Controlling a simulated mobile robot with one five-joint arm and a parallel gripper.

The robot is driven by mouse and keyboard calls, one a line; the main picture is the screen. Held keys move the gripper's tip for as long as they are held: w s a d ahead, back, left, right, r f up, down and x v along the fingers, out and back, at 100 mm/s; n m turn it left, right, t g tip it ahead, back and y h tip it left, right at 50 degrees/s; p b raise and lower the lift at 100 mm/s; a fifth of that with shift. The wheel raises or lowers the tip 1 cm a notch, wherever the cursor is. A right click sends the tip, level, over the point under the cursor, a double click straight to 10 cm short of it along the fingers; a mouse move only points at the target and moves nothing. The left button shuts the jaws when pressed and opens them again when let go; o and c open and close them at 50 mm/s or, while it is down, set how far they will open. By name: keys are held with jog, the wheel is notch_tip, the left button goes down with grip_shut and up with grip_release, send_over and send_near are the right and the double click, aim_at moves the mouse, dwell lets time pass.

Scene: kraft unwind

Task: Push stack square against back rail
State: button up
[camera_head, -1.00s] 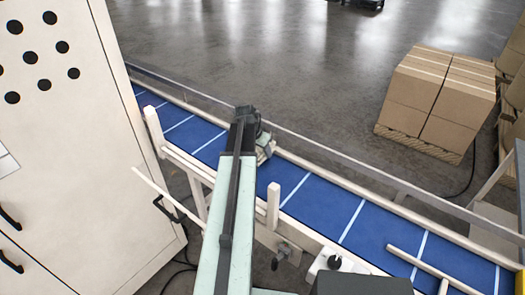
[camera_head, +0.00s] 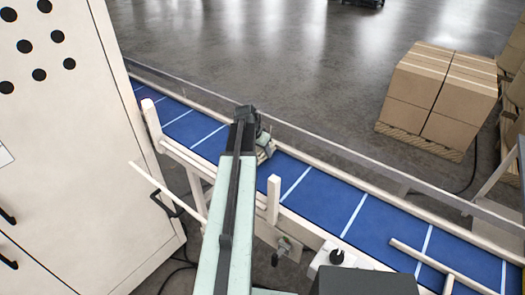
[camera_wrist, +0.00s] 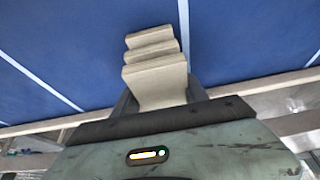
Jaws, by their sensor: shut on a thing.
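A small stack of pale, cream-brown folded pieces (camera_wrist: 154,62) shows in the wrist view, its layers stepped one behind another. My gripper (camera_wrist: 160,92) has a dark finger on each side of the stack's near end and is shut on it. In the head view my gripper (camera_head: 262,147) is over the blue belt (camera_head: 325,203), close to its far side. The pale back rail (camera_head: 335,173) runs along the belt's far edge. The stack is mostly hidden by my arm in the head view, and I cannot tell whether it touches the rail.
A pale post (camera_head: 273,200) stands on the belt's near side, right of my arm. A pale bar (camera_head: 435,266) lies across the right of the belt. A white cabinet (camera_head: 75,150) stands left. Boxes (camera_head: 437,97) stand on a pallet beyond the belt.

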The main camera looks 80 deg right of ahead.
jog(key=shift+s+d, duration=0.5)
jog(key=shift+d, duration=0.4)
dwell(1.1)
jog(key=shift+w+a+f, duration=0.1)
jog(key=shift+a, duration=0.05)
dwell(0.9)
jog(key=o, duration=1.5)
jog(key=shift+c, duration=0.2)
jog(key=p+v, duration=0.7)
jog(key=v, duration=0.1)
jog(key=shift+f, duration=0.1)
